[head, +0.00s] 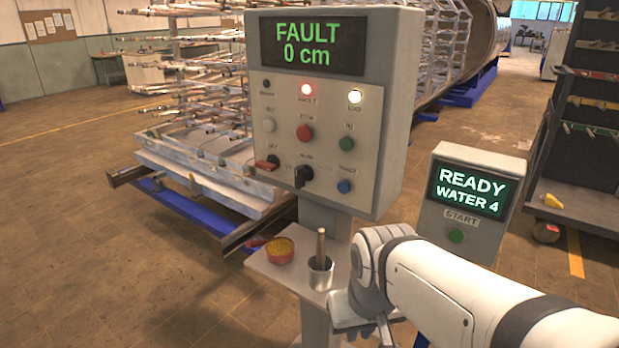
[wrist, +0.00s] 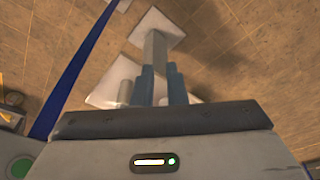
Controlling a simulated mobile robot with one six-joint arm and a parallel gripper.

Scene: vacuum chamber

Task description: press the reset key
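The control panel (head: 325,110) faces me on a post, and its display (head: 306,45) reads FAULT 0 cm. A blue button (head: 344,187) sits at its lower right; the small label above it looks like RESET but is blurred. Above are a red button (head: 304,133), a green button (head: 346,144) and a pale button (head: 269,125). A black selector (head: 303,176) and a switch with a red tag (head: 267,163) are at lower left. My gripper (wrist: 160,85) points down, its two fingers apart and nothing held between them. In the head view it is low, below the panel and partly hidden.
A shelf (head: 262,262) under the panel carries a red bowl (head: 280,251) and a metal cup (head: 320,273) with a stick. At right stands a box (head: 472,165) reading READY WATER 4, with a green START button (head: 456,236). A tool rack (head: 590,130) is far right.

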